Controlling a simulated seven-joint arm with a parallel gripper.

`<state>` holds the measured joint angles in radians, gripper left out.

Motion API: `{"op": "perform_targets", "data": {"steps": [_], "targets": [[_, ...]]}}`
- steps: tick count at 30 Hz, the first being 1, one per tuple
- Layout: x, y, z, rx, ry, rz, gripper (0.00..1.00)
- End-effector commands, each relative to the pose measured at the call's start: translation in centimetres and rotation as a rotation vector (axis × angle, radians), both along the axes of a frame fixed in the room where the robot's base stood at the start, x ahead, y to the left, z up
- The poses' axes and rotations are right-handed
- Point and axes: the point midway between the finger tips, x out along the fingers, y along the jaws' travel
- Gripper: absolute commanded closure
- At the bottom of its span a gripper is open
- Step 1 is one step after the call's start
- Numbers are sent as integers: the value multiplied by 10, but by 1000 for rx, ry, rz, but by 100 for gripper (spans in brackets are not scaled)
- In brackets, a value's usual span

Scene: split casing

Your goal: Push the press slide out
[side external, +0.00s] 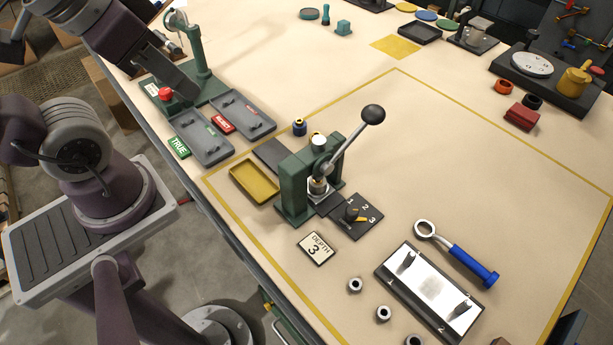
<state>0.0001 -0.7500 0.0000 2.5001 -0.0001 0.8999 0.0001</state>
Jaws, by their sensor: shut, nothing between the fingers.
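A dark flat plate (272,155), which looks like part of the slide track, shows behind the press. A silver part (318,186) sits beneath the ram. How far the slide sits in or out is unclear. My gripper (188,93) is shut and empty, far from the press, above the table's left side.
A yellow tray (254,181) lies left of the press. Grey trays (203,138) and a green stand with a red button (165,94) are near my gripper. A blue-handled wrench (458,254), nuts (383,314) and a pegged plate (430,290) lie in front.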

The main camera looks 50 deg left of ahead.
Motion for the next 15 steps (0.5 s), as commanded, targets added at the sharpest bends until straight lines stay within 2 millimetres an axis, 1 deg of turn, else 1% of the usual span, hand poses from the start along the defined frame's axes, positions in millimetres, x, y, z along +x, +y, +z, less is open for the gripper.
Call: {"op": "perform_targets", "data": {"steps": [8,9,11,12,14,15], "targets": [[0,0,0,0,0,0,100],[0,0,0,0,0,0,96],[2,0,1,0,7,1,84],[7,0,2,-3,25,4,76],[21,1,4,-10,74,10,65],[35,1,5,-16,120,17,57]]}}
